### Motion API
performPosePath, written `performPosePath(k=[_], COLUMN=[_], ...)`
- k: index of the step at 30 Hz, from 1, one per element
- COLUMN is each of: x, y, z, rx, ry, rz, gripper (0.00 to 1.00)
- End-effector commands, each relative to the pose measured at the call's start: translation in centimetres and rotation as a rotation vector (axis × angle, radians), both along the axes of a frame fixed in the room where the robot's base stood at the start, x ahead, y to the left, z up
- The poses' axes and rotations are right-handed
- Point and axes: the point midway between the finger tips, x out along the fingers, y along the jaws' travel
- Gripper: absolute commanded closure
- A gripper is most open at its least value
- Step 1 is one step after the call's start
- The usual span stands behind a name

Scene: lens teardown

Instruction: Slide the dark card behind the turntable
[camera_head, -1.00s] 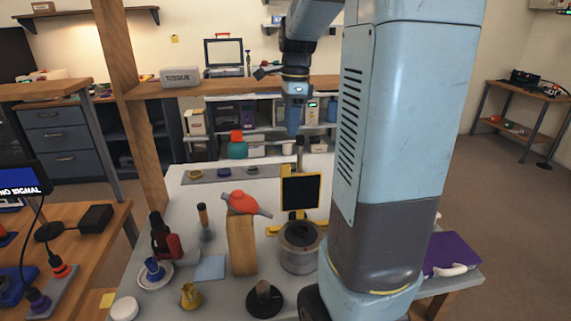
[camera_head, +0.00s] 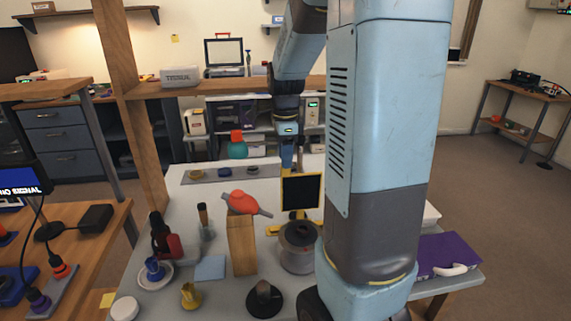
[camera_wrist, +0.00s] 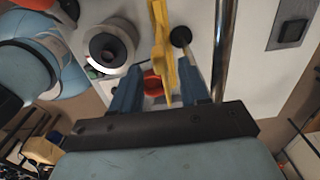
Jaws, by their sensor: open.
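The dark card (camera_head: 300,190) is a black square with a yellow border, standing upright toward the back of the table. In the wrist view its yellow edge (camera_wrist: 161,50) shows nearly end-on, between my finger lines. The grey round drum with a dark centre (camera_head: 298,247), seemingly the turntable, stands in front of the card; it also shows in the wrist view (camera_wrist: 108,45). My gripper (camera_head: 287,158) points down just above and behind the card's upper left. In the wrist view my gripper (camera_wrist: 160,72) is open, with a blue finger on each side of the yellow edge. Contact cannot be told.
Left of the card, an orange-red item (camera_head: 242,202) rests on a wooden block (camera_head: 241,245). A black round base (camera_head: 264,299) is at the front. A metal rod (camera_wrist: 223,45) runs beside my right finger in the wrist view. A purple box (camera_head: 450,254) lies at right.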

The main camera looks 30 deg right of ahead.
Motion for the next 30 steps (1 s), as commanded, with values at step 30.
performPosePath(k=[30], x=[0.0], y=[-0.1], z=[-2.9], rx=[0.000], ry=[0.000], rz=[-0.001], gripper=[0.93])
